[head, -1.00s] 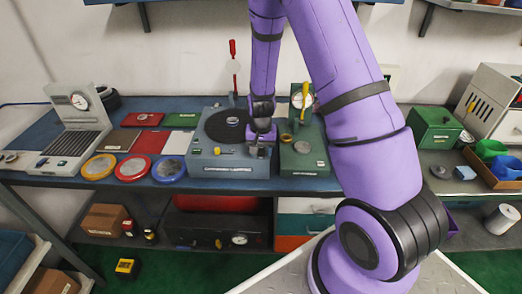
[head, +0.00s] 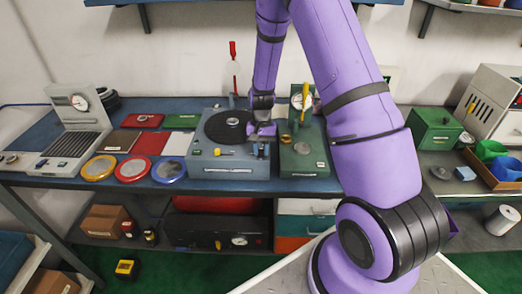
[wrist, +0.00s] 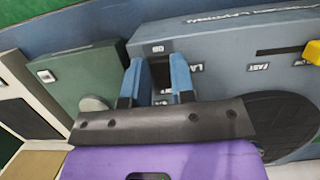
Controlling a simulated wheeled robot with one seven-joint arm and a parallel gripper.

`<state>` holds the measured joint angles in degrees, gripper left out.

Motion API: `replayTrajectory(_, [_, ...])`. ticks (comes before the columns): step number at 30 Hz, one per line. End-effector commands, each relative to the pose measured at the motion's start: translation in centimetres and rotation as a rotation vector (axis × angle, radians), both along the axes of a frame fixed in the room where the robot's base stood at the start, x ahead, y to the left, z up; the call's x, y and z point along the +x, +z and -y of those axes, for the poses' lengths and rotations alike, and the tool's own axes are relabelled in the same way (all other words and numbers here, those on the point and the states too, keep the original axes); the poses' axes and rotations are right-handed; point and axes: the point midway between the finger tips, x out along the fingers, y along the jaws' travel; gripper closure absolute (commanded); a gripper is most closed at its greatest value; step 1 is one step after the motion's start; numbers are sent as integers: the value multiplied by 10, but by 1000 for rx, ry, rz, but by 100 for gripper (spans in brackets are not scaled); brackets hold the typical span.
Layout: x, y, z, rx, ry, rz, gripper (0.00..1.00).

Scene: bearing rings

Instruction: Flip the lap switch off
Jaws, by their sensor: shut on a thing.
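The blue-grey lapping machine (head: 200,160) stands on the bench with a dark round plate (head: 226,126) on top. In the wrist view its front panel (wrist: 225,50) carries partly covered lettering by a dark switch slot (wrist: 160,88). My gripper (head: 262,137) is over the machine's right front corner. In the wrist view its two blue fingers (wrist: 156,75) straddle the slot, shut on the lap switch. The lever is mostly hidden between the fingers, so its exact position is unclear.
A green machine (head: 303,155) with a yellow lever stands close on the right. A yellow knob (head: 217,152) is on the lapping machine's front. Yellow, red and blue rings (head: 98,168) lie to the left. A green box (head: 433,130) stands farther right.

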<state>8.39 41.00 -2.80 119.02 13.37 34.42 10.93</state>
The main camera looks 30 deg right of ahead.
Motion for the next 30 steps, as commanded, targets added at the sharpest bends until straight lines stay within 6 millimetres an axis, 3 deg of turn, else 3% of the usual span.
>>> replayTrajectory(8, [0,0,0,2,0,-2,100])
replayTrajectory(9, [0,0,0,2,1,-2,67])
replayTrajectory(12, [0,0,0,1,1,-2,51])
replayTrajectory(23, [2,7,1,0,1,2,51])
replayTrajectory(30, [11,45,6,0,1,4,51])
